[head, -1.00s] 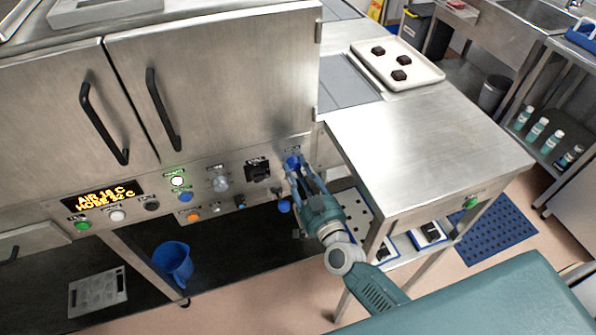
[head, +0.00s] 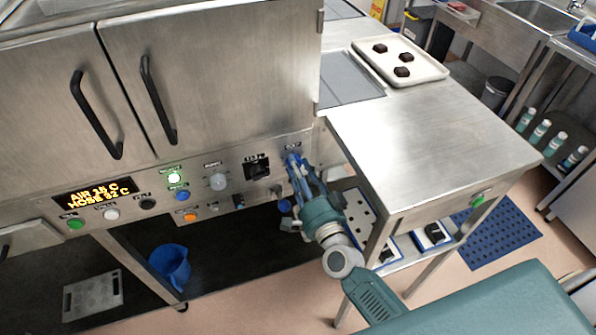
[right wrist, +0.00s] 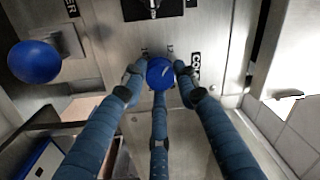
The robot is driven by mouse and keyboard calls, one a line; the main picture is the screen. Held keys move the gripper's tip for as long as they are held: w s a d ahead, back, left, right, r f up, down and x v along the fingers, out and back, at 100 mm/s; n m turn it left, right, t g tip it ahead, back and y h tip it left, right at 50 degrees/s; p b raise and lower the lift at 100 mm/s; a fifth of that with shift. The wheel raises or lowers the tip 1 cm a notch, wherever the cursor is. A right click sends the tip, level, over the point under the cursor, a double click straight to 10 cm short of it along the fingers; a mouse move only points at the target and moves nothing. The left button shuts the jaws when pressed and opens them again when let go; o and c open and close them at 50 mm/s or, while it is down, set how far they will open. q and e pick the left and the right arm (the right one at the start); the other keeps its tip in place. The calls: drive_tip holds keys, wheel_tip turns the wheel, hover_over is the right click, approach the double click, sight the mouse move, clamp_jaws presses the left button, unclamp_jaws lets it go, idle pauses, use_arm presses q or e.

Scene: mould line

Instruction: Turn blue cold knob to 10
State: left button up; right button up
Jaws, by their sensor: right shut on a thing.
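The blue cold knob (right wrist: 160,72) sits on the steel control panel (head: 230,171), beside a dark label that reads partly as COLD (right wrist: 195,68). A white mark shows on the knob's face. In the head view my right gripper (head: 293,162) reaches the panel's right end and hides most of the knob. My left gripper is not in view.
Another blue round knob (right wrist: 34,62) sticks out to the left of the gripper. A display (head: 97,193) glows amber on the panel. A steel table (head: 430,130) with a tray of dark pieces (head: 437,73) stands close on the right. A blue jug (head: 170,264) is below.

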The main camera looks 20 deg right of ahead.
drive_tip(key=m, duration=0.2)
drive_tip(key=m+b, duration=0.1)
drive_tip(key=m, duration=0.3)
drive_tip(key=shift+w+d+r+h+b, duration=0.1)
drive_tip(key=shift+d+r+h+b, duration=0.15)
drive_tip(key=shift+h+b, duration=0.05)
drive_tip(key=m+b, duration=0.1)
drive_tip(key=m, duration=0.4)
drive_tip(key=shift+f+m, duration=0.1)
drive_tip(key=shift+m, duration=0.2)
drive_tip(key=shift+f, duration=0.1)
drive_tip(key=o, duration=1.1)
drive_tip(key=shift+o, duration=0.3)
drive_tip(key=shift+f, duration=0.1)
drive_tip(key=s, duration=1.2)
drive_tip(key=shift+f, duration=0.3)
